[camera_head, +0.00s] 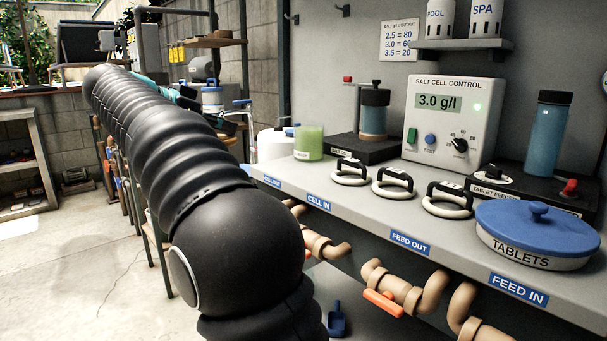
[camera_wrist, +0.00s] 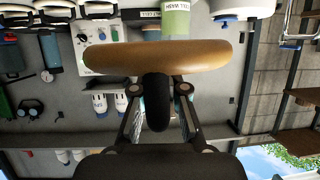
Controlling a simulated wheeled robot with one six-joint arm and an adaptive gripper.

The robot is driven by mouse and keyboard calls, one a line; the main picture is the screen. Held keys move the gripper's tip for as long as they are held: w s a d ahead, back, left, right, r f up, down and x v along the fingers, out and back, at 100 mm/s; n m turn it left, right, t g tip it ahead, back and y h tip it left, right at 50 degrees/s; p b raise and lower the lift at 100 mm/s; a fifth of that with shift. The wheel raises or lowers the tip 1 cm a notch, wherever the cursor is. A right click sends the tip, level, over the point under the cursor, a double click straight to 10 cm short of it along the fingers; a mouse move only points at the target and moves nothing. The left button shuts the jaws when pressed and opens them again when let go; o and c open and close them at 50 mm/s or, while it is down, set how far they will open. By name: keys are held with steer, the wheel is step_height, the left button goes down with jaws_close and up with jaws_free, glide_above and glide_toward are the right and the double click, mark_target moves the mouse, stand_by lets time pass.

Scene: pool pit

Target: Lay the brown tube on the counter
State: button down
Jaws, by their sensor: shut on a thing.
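The brown tube (camera_wrist: 205,56) lies crosswise at my gripper (camera_wrist: 157,85) in the wrist view. My gripper is shut on it near its middle, and the tube looks clear of the counter.
On the counter stand a green cup (camera_head: 309,143), several black-and-white clamp rings (camera_head: 394,183), a blue-lidded TABLETS tub (camera_head: 537,235), a salt cell control box (camera_head: 455,120) and a tablet feeder (camera_head: 549,135). Tan pipes (camera_head: 395,287) run below the front edge. Bare counter lies in front of the rings.

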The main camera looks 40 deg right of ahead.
steer(key=shift+m+g, duration=0.4)
steer(key=shift+m, duration=0.1)
steer(key=s+d, duration=0.3)
steer(key=d, duration=0.6)
steer(key=s+d, duration=0.4)
steer(key=d, duration=0.5)
steer(key=s+d, duration=0.4)
steer(key=d, duration=0.5)
steer(key=shift+s+d+r, duration=0.1)
steer(key=shift+d, duration=0.2)
steer(key=b, duration=0.2)
glide_above(312, 172)
step_height(312, 172, down, 7)
steer(key=shift+f+b, duration=0.8)
steer(key=shift+f, duration=1.15)
steer(key=shift+f, duration=0.1)
steer(key=c, duration=1.2)
jaws_free()
